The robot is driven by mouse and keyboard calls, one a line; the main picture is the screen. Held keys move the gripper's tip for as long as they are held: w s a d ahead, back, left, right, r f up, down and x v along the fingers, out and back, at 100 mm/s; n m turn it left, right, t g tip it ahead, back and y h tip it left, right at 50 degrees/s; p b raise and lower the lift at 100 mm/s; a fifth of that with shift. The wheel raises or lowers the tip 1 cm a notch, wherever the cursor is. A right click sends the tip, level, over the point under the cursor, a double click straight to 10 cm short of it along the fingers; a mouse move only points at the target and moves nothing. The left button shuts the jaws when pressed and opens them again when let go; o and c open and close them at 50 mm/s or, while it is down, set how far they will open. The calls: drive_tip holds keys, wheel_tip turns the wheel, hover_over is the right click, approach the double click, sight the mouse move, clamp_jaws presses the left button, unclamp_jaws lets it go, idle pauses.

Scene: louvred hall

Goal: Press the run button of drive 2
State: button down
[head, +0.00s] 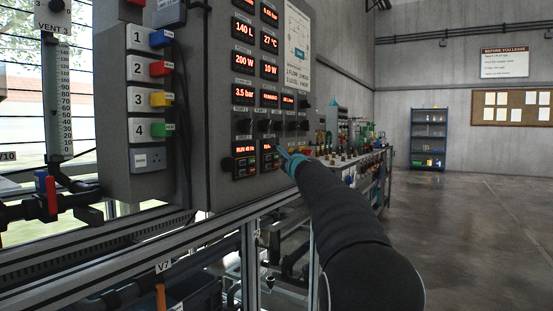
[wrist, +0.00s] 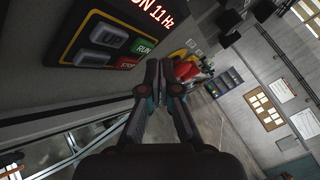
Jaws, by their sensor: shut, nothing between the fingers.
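Two small drive units sit low on the grey control panel in the head view. The left one (head: 245,159) has a lit display that seems to read RUN 40 Hz. The right drive unit (head: 268,157) shows a lit display starting RU, partly hidden by my gripper (head: 281,152). In the wrist view, a yellow-edged keypad has a run button (wrist: 109,35) by a green RUN label and a stop button (wrist: 92,58) by a red STOP label. Its display (wrist: 148,12) shows 11 Hz. My gripper (wrist: 163,70) is shut and empty, its tips to the right of both buttons.
A grey box with numbered coloured switches (head: 155,100) stands left of the panel (head: 222,100). A metal rail (head: 130,235) runs below it. A bench with fittings (head: 345,158) extends behind. The floor (head: 470,220) at right is clear.

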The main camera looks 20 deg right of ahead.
drive_tip(key=s+d, duration=0.1)
drive_tip(key=s, duration=0.1)
drive_tip(key=s+d+b, duration=0.1)
drive_tip(key=s+d, duration=0.1)
idle(0.6)
idle(0.6)
